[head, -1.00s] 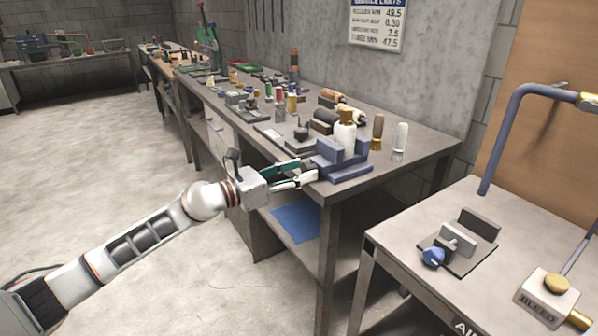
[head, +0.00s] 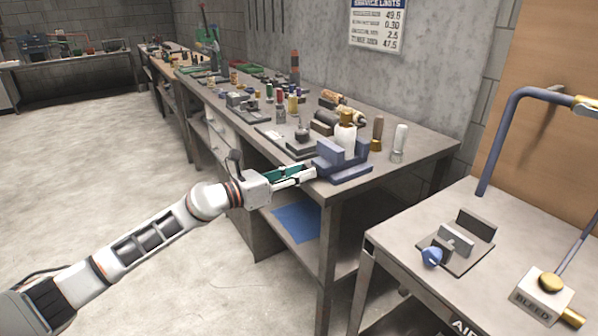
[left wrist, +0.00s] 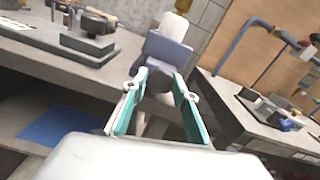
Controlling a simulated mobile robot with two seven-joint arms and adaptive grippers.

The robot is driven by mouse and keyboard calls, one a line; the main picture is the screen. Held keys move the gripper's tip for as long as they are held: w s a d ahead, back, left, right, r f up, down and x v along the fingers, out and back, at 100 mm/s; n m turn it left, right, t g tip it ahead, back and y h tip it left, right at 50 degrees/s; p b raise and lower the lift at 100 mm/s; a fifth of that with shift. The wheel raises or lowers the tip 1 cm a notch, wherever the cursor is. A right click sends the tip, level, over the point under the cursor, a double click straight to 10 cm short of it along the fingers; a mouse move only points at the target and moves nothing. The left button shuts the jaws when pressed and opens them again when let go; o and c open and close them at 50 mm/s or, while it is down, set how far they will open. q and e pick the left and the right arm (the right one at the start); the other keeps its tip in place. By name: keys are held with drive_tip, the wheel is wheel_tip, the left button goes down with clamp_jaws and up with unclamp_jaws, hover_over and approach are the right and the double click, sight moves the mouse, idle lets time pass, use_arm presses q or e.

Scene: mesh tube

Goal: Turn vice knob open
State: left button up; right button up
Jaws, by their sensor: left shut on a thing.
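A blue-grey vice (head: 345,168) stands at the near end of the long workbench, with a white and brown bottle-like piece (head: 346,136) upright in it. My left gripper (head: 311,174) reaches it from the left. In the left wrist view the vice (left wrist: 166,50) is straight ahead, and my left gripper's teal-lined fingers (left wrist: 160,78) close around a dark grey knob (left wrist: 154,68) on its near side. The knob is partly hidden by the fingers. My right gripper is out of view.
The bench (head: 420,150) holds many small tools and bottles behind the vice. A separate table (head: 400,235) at right carries a smaller vice with a blue knob (head: 432,257) and a box marked BLEED (head: 545,296). A blue sheet (head: 297,222) lies on the lower shelf.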

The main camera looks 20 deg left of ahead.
use_arm(q)
drive_tip(key=shift+r+n+p, duration=0.35)
drive_tip(key=shift+n+p, duration=0.2)
drive_tip(key=shift+n, duration=0.25)
drive_tip(key=shift+n+p, duration=0.65)
drive_tip(key=shift+n, duration=0.35)
drive_tip(key=shift+n+p, duration=0.3)
drive_tip(key=shift+n, duration=0.1)
drive_tip(key=n+p, duration=0.2)
drive_tip(key=shift+w+a+f+n, duration=0.1)
drive_tip(key=shift+n, duration=0.8)
drive_tip(key=shift+f+n+p, duration=0.1)
drive_tip(key=shift+n+p, duration=0.7)
drive_tip(key=n+p, duration=0.2)
drive_tip(key=n, duration=0.1)
drive_tip(key=shift+f, duration=0.25)
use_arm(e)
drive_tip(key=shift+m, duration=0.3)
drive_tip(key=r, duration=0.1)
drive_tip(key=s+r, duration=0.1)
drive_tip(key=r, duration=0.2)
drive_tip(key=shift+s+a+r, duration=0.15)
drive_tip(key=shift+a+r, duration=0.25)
